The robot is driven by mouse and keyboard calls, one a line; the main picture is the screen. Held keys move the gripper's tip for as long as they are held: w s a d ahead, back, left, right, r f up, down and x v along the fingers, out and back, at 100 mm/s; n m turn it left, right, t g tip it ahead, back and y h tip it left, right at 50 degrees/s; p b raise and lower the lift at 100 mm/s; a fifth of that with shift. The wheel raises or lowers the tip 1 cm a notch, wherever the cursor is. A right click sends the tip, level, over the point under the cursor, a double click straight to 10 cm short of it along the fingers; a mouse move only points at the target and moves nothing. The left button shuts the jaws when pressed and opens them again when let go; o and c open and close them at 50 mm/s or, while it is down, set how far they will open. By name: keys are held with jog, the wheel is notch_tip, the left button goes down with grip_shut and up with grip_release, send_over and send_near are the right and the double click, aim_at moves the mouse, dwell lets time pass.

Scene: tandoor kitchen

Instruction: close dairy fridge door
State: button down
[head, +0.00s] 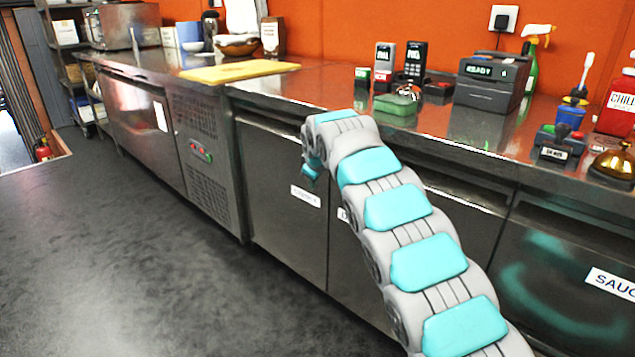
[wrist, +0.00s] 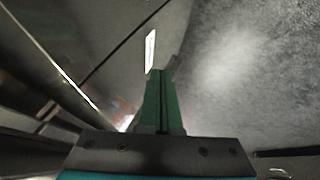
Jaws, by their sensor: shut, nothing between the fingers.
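A row of steel under-counter doors runs along the counter in the head view. One door (head: 285,215) near my arm's end carries a small white label (head: 305,196) that is too small to read. I cannot tell which door is the dairy fridge door, and none clearly stands open. My gripper's green fingers (wrist: 160,78) are shut and empty in the wrist view. They point towards a grey panel (wrist: 125,50) with a white label (wrist: 150,50); contact cannot be made out. In the head view my arm's end is in front of the counter edge, and the fingers are hidden.
The counter top holds a yellow board (head: 240,70), a green sponge (head: 396,104), a printer-like box (head: 492,80) and a brass bell (head: 613,163). A door labelled "SAUC…" (head: 570,275) is at the right. The dark floor (head: 130,250) at left is clear.

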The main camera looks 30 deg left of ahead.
jog(key=s+d+r+b, duration=0.1)
jog(key=s+d+r, duration=0.1)
jog(key=s+r, duration=0.6)
jog(key=d+f+m+g+h, duration=0.15)
jog(key=d+m+h, duration=0.45)
jog(key=d, duration=2.6)
jog(key=s+d+f+m+g, duration=0.1)
jog(key=s+d+f+m, duration=0.15)
jog(key=s+d, duration=0.4)
jog(key=s+d+f+m+g, duration=0.1)
jog(key=s+d+f+m, duration=0.1)
jog(key=s+d+m, duration=0.35)
jog(key=s+d+f+m+g, duration=0.1)
jog(key=s+d+f, duration=0.2)
jog(key=s, duration=0.6)
jog(key=s+d+f+m+g, duration=0.1)
jog(key=s+d+f, duration=0.3)
jog(key=s, duration=0.5)
jog(key=s+d+f+m+g+y, duration=0.1)
jog(key=s+d+f+g, duration=0.1)
jog(key=s, duration=0.7)
notch_tip(320, 180, down, 2)
jog(key=shift+d, duration=0.85)
jog(key=shift+s, duration=0.1)
